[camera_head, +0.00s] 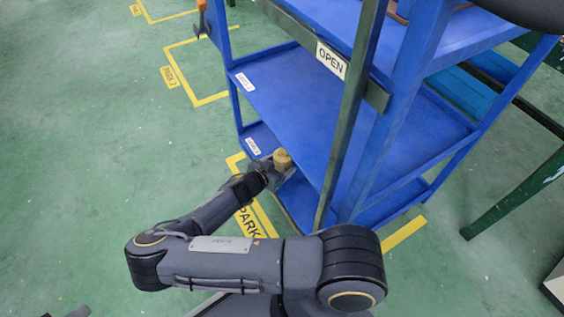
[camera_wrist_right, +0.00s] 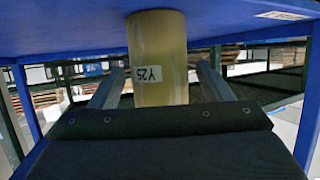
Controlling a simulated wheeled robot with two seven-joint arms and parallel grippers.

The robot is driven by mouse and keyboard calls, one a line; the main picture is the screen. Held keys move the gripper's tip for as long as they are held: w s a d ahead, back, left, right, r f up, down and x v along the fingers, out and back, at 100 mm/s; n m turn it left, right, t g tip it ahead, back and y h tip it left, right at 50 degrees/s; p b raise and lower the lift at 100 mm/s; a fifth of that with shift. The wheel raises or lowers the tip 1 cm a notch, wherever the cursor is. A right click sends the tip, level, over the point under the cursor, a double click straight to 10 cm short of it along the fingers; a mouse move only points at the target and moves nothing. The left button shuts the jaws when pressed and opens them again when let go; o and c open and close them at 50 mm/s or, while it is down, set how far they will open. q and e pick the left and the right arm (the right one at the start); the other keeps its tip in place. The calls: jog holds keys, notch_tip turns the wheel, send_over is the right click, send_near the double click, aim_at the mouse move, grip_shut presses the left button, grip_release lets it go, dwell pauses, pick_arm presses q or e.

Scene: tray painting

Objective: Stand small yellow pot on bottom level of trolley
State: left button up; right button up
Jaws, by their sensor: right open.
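The small yellow pot (camera_head: 282,158) is at the bottom level (camera_head: 299,206) of the blue trolley, near its left front part. My right gripper (camera_head: 272,170) is open around it. In the right wrist view, which looks upside down, the pot (camera_wrist_right: 157,50) carries a white label and its end meets the blue shelf surface (camera_wrist_right: 70,25). One finger of the right gripper (camera_wrist_right: 158,85) shows on each side of the pot, with visible gaps. My left gripper is not in view.
The trolley's middle shelf (camera_head: 310,95) is empty and lies above the gripper. A dark green post (camera_head: 352,95) with an OPEN sign (camera_head: 331,60) stands in front of the trolley. The green floor to the left, with yellow parking marks, is clear.

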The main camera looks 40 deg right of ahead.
jog(key=p+v, duration=0.2)
jog(key=v, duration=0.8)
jog(key=shift+p, duration=0.4)
jog(key=shift+s+a, duration=0.1)
jog(key=shift+a, duration=0.05)
